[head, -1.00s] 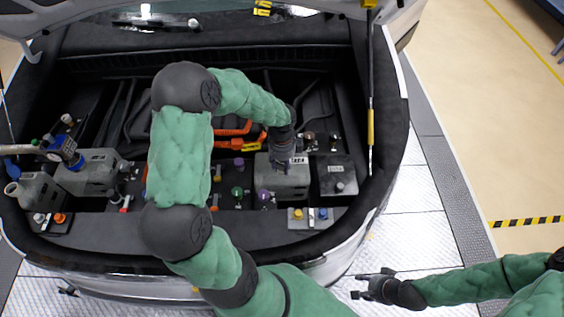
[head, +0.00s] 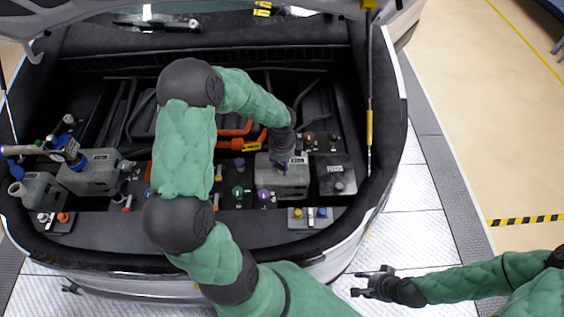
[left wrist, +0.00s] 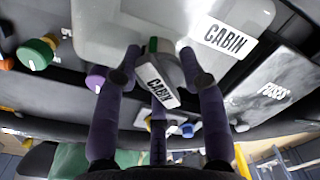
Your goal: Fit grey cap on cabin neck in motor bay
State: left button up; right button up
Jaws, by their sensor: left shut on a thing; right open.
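The grey cap (left wrist: 168,68) carries a white CABIN tag and is in my left gripper (left wrist: 162,78), whose fingers are shut around it in the left wrist view. The grey cabin tank (left wrist: 105,25) with its CABIN label fills the top of that view. In the head view the tank (head: 292,184) sits in the right part of the motor bay, with my left gripper (head: 282,160) over it. The cabin neck is hidden behind the cap and fingers, and I cannot tell whether the cap touches it. My right gripper (head: 372,283) is open and empty outside the car.
A black fuse box (head: 336,177) stands right of the tank. Green (head: 238,192) and purple (head: 264,196) caps are at its left. The bay's front rim (head: 200,268) runs below.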

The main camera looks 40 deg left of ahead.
pick_arm(q)
jog(key=shift+s+f+m+p, duration=0.1)
jog(key=shift+m+p, duration=0.45)
jog(key=shift+m, duration=0.15)
jog(key=o, duration=1.1)
jog(key=shift+r, duration=0.4)
notch_tip(320, 180, up, 11)
jog(key=shift+r, duration=0.15)
